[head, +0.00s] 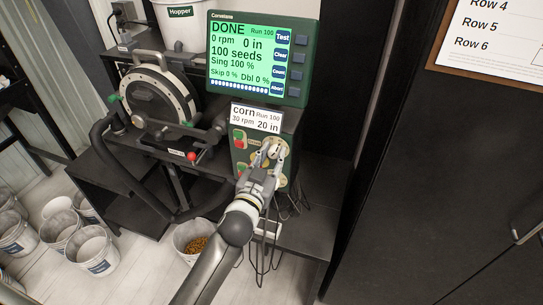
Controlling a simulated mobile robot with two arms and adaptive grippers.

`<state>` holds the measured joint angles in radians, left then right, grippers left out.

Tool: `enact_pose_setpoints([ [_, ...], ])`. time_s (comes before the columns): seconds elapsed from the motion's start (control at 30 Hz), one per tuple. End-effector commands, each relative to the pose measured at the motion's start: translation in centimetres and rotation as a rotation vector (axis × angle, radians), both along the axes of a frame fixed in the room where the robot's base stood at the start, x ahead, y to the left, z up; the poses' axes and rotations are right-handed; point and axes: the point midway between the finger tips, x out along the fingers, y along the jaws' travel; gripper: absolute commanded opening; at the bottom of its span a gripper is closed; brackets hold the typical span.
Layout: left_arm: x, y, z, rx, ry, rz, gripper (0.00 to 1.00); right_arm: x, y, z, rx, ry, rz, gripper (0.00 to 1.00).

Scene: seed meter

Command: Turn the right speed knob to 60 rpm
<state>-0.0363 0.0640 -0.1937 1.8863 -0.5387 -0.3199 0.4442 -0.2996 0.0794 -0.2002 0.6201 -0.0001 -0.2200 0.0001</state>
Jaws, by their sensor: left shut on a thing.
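The green control panel (238,158) sits below the lit display on the stand. A pale round knob (273,149) shows at its upper right. My left gripper (268,155) reaches up from below and is shut on this knob, its fingers covering part of it. The knob's pointer and rpm marks are too small to read. The display (257,58) reads DONE, Run 100, 0 rpm, 0 in, 100 seeds. My right gripper is not in view.
A card (256,118) reads corn, Run 100, 30 rpm, 20 in. Left are a seed disc unit (158,95), a red-tipped lever (191,156) and a hopper (181,30). A bucket of seed (190,232) stands below; several buckets stand left. Cables hang below the panel.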

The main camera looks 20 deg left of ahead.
Motion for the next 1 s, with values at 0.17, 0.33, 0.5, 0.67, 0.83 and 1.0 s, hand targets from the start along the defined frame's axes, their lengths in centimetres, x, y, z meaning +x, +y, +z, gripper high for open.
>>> enact_pose_setpoints([
  [0.17,0.0,0.0,0.2,0.144,-0.005,0.0,0.04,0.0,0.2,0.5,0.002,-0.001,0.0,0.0],
  [0.33,0.0,0.0,0.2,0.305,-0.011,-0.001,0.04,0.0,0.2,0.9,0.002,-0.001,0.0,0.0],
  [0.5,0.0,0.0,0.2,0.466,-0.017,-0.001,0.04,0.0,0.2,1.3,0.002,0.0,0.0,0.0],
  [0.67,0.0,0.1,0.2,0.619,-0.023,-0.001,0.04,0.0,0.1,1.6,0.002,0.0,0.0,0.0],
  [0.83,0.0,0.1,0.2,0.781,-0.028,-0.002,0.04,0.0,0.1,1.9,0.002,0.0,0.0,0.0],
  [1.0,0.0,0.1,0.2,0.941,-0.034,-0.002,0.04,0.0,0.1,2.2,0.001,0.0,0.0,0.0],
])
